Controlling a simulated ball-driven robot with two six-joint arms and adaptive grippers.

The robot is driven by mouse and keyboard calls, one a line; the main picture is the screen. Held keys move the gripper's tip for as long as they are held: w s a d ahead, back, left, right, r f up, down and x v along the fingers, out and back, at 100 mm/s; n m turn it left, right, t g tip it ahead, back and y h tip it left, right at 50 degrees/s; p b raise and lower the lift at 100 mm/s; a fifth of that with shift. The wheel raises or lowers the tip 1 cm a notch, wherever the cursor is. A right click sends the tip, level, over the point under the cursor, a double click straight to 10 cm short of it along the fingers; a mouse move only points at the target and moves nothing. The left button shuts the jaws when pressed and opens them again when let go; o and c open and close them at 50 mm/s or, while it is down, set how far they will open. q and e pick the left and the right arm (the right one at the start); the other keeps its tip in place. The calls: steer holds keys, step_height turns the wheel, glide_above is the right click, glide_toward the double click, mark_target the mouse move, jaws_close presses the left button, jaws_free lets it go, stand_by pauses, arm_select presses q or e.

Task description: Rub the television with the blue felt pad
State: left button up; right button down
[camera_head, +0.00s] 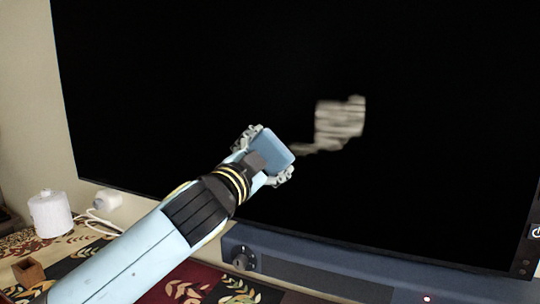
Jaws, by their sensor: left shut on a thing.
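The television (420,170) is a large black screen that fills most of the head view. A pale, streaky grey patch (339,124) shows on its screen right of centre, with a thin tail towards the lower left. My left gripper (264,155) is shut on the blue felt pad (272,149), in front of the lower left part of the screen. The pad is to the left of the pale patch and a little below it. I cannot tell whether the pad touches the screen. My right gripper is not in view.
A dark blue soundbar-like box (330,264) with a knob lies below the screen. A white cylinder (50,213) and a small brown wooden block (29,271) stand at the lower left on a leaf-patterned cloth (190,288). A white plug (107,200) with a cable is near the wall.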

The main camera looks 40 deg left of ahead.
mark_target(288, 141)
arm_select(q)
steer(key=shift+w, duration=0.15)
steer(key=x, duration=0.3)
steer(key=shift+a+f, duration=0.1)
steer(key=shift+f, duration=0.1)
steer(key=shift+x, duration=1.2)
steer(key=shift+w+f, duration=0.1)
steer(key=shift+f, duration=0.05)
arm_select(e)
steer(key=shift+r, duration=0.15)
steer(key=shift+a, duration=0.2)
arm_select(q)
steer(key=shift+w+a, duration=0.15)
steer(key=shift+w, duration=0.25)
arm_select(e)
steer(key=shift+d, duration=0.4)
arm_select(q)
steer(key=shift+w+a, duration=0.15)
steer(key=shift+w, duration=0.55)
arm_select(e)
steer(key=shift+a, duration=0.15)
